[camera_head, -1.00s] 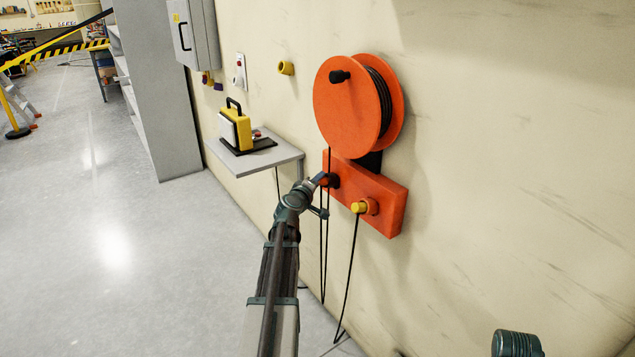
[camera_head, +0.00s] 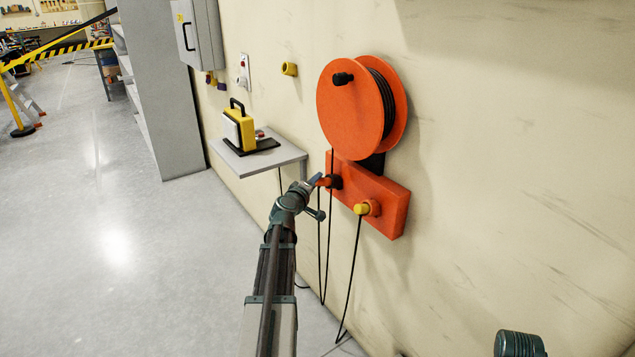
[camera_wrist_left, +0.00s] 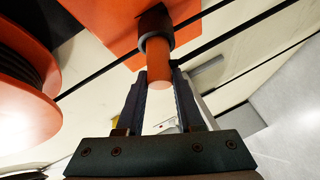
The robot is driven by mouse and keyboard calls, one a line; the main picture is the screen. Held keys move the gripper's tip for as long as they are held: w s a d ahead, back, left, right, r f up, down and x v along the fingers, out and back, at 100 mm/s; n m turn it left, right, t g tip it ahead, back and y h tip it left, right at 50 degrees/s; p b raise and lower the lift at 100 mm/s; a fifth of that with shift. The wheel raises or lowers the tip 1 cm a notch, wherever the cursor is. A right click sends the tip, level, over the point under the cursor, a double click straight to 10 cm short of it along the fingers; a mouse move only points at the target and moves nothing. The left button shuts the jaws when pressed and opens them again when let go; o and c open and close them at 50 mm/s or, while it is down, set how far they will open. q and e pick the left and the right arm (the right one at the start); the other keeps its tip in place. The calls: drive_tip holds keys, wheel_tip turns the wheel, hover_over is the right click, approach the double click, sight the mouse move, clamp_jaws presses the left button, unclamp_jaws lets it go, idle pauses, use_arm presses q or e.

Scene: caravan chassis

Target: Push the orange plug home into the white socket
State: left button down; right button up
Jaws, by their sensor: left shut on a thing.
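My left gripper (camera_head: 317,181) is shut on the orange plug (camera_head: 326,182), beside the left end of the orange block on the wall. In the left wrist view the orange plug (camera_wrist_left: 157,62) lies between the two fingers (camera_wrist_left: 160,95). Its far end meets a black collar (camera_wrist_left: 155,25) on the orange block; how deep it sits there is hidden. My right gripper is out of view.
An orange cable reel (camera_head: 350,108) hangs above the orange block (camera_head: 385,200), which also holds a yellow plug (camera_head: 361,209). Black cables hang below. A grey shelf (camera_head: 262,160) carries a yellow device (camera_head: 238,127).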

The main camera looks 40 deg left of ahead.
use_arm(q)
drive_tip(key=shift+s+a+r+p, duration=0.15)
drive_tip(key=shift+s+r+p, duration=0.05)
drive_tip(key=shift+s, duration=0.4)
drive_tip(key=shift+s+a+r+p, duration=0.2)
drive_tip(key=shift+s+r+p, duration=0.05)
drive_tip(key=shift+s, duration=0.3)
drive_tip(key=shift+s+a+r+p, duration=0.15)
drive_tip(key=shift+s+r+p, duration=0.05)
drive_tip(key=shift+s, duration=0.4)
